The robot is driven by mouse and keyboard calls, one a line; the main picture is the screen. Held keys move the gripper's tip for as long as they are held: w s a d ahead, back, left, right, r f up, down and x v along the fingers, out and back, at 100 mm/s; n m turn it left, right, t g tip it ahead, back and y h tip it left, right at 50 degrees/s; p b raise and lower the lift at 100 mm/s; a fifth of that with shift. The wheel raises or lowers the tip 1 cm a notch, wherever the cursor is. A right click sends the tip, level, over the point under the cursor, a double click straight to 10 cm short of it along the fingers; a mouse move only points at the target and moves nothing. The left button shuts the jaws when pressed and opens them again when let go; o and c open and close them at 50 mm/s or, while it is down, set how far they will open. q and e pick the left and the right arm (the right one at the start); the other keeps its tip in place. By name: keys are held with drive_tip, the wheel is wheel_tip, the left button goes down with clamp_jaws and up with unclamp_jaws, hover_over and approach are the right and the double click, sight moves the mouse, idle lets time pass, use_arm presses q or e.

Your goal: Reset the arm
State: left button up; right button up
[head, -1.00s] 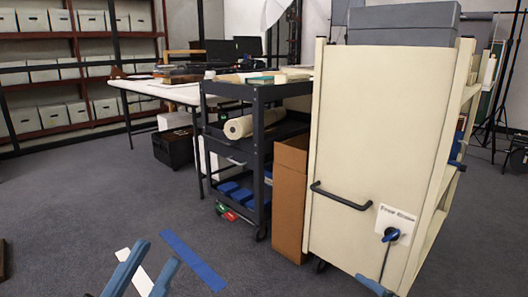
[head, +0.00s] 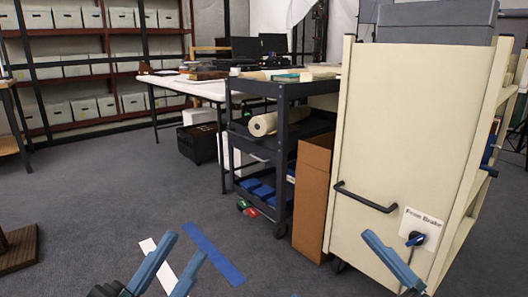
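My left gripper (head: 186,245) is at the bottom left of the head view. Its two blue fingers are apart, with carpet showing between them, and nothing is held. It appears in front of a white strip and a blue strip on the floor. One blue finger of my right gripper (head: 391,260) shows at the lower right, in front of the cream cart's end panel. Its other finger is not clearly seen, so its opening is unclear. I cannot tell whether it touches the cart.
The cream cart (head: 380,130) with a black handle and blue knob stands at right. Beside it are a brown cardboard box (head: 312,200) and a black shelf cart (head: 284,130). A white table (head: 205,90) and box shelves (head: 90,75) stand behind. Carpet at left centre is clear.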

use_arm(q)
wheel_tip(320, 180, down, 7)
drive_tip(key=n+g+y+p, duration=0.2)
drive_tip(key=n+y+p, duration=0.6)
drive_tip(key=p, duration=0.1)
use_arm(e)
wheel_tip(320, 180, down, 4)
drive_tip(key=f+m+t+h, duration=0.1)
drive_tip(key=m+t+h, duration=0.1)
drive_tip(key=m+h, duration=0.85)
use_arm(q)
drive_tip(key=s+a+r+n+g+y+p, duration=0.1)
drive_tip(key=r+p, duration=0.4)
drive_tip(key=p, duration=1.3)
drive_tip(key=s+a+r+n+g+y+p, duration=0.1)
drive_tip(key=r+g+y+p, duration=0.4)
drive_tip(key=p, duration=1.3)
drive_tip(key=a+n+g, duration=0.1)
drive_tip(key=a, duration=0.1)
drive_tip(key=shift+s+a+r, duration=0.2)
drive_tip(key=shift+a, duration=0.15)
use_arm(e)
drive_tip(key=s+d+r+m+g+h, duration=0.1)
drive_tip(key=d+r+m+g+h, duration=0.3)
drive_tip(key=r+g, duration=0.3)
wheel_tip(320, 180, up, 4)
drive_tip(key=shift+s+d+f+g+h, duration=0.15)
drive_tip(key=shift+s+d+g+h, duration=0.3)
drive_tip(key=shift+d, duration=0.2)
